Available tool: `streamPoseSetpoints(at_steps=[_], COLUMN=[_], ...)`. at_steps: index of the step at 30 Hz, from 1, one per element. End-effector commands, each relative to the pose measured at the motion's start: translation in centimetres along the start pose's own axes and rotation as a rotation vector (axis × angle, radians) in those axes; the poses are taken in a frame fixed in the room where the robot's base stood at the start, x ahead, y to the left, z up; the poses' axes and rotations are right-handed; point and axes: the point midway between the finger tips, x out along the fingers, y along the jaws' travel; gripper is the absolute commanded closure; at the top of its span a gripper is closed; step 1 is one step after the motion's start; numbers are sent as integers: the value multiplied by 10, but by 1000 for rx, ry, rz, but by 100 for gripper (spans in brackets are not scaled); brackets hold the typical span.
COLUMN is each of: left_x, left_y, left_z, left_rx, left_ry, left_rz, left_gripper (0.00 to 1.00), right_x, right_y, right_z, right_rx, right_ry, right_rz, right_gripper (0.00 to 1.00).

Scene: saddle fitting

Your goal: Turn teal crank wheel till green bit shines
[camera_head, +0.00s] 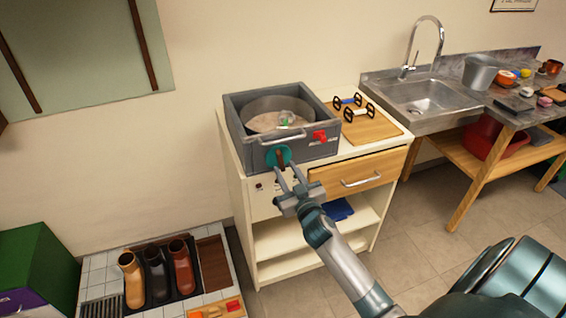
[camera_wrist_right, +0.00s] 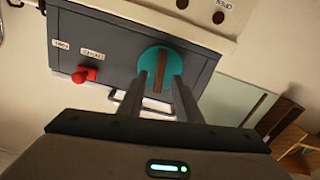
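The teal crank wheel (camera_head: 271,157) is on the front of a grey box (camera_head: 240,137), with a brown bar across its face. It also shows in the right wrist view (camera_wrist_right: 149,62), where the bar (camera_wrist_right: 161,70) stands nearly upright in the picture. My right gripper (camera_head: 286,171) is open in front of the wheel. In the right wrist view, its two fingers (camera_wrist_right: 168,82) are apart, with the bar between their tips; I cannot tell if they touch it. A small green spot (camera_head: 284,119) shows inside the box's round pan; I cannot tell if it shines. My left gripper is out of view.
A red knob (camera_head: 320,136) and a bar handle (camera_head: 283,138) are beside the wheel on the box front. The box stands on a white cabinet (camera_head: 240,190) with a wooden drawer (camera_head: 335,182). A sink (camera_head: 425,95) is to the right. Boots (camera_head: 155,270) stand lower left.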

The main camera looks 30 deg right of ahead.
Motion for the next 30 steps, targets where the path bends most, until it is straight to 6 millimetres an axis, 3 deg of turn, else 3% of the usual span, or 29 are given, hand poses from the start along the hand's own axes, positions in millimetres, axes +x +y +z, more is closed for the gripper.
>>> streamPoseSetpoints(at_steps=[3, 9, 20, 24, 30], left_x=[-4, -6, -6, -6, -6], left_y=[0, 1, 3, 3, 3], left_z=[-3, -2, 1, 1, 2], left_rx=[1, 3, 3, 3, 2], left_ry=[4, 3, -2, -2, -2], left_rz=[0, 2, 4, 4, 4], left_gripper=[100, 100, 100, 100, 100], right_x=[17, 32, 34, 34, 34], right_y=[0, 0, 0, 0, 0], right_z=[-2, 0, 0, 0, 0], right_rx=[0, 0, 1, 1, -1], right_ry=[0, 0, 0, 0, 0], right_rz=[1, 0, 0, 0, 0], right_gripper=[69, 69, 69, 100, 100])
